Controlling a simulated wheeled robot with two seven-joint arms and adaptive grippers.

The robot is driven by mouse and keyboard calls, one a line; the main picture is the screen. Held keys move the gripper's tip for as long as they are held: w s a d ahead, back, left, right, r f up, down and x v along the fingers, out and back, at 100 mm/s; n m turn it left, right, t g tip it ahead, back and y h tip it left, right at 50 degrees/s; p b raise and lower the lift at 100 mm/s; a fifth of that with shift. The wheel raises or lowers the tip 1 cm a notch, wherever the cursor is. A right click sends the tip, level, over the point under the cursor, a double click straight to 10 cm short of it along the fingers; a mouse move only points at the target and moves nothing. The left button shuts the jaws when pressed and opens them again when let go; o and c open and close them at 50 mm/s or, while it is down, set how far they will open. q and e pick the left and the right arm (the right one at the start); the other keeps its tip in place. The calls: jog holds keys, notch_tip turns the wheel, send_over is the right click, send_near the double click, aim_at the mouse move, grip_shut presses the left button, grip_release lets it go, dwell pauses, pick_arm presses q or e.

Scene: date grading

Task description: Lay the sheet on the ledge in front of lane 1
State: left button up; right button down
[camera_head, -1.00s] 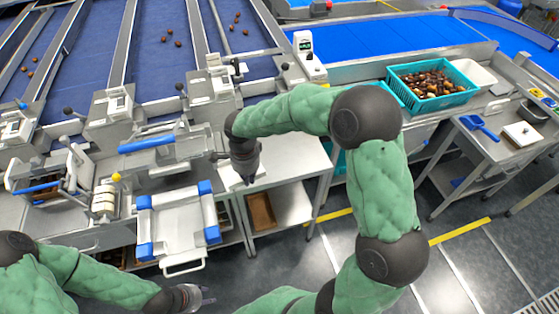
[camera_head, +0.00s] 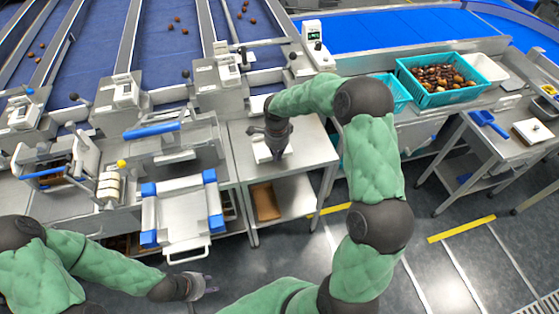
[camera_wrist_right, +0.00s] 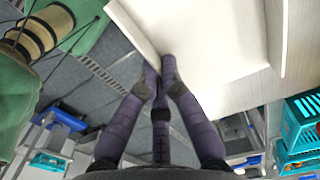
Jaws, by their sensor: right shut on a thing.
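My right gripper (camera_head: 276,150) is over the small steel table right of the lane ends, pointing down. In the head view only a small pale part of the sheet (camera_head: 262,154) shows, beside and below the gripper. I cannot tell if it rests on the table or is just above it. My left gripper (camera_head: 206,286) is open and empty over the floor at lower left. The blue lanes (camera_head: 173,45) run behind steel units; lane numbers are unreadable.
The steel table (camera_head: 312,150) has a lower shelf with a brown tray (camera_head: 265,202). A steel frame with blue corners (camera_head: 182,215) stands left of it. A teal crate of dates (camera_head: 432,98) and a scale (camera_head: 318,45) are at right.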

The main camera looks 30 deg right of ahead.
aim_at(279, 165)
jog(key=shift+w+d+f, duration=0.2)
jog(key=shift+d+f, duration=0.35)
jog(key=shift+f, duration=0.15)
jog(key=shift+w+d+f+b, duration=0.15)
jog(key=shift+f+b, duration=0.15)
jog(key=shift+f, duration=1.4)
jog(key=shift+f, duration=0.2)
jog(key=c, duration=1.4)
grip_release()
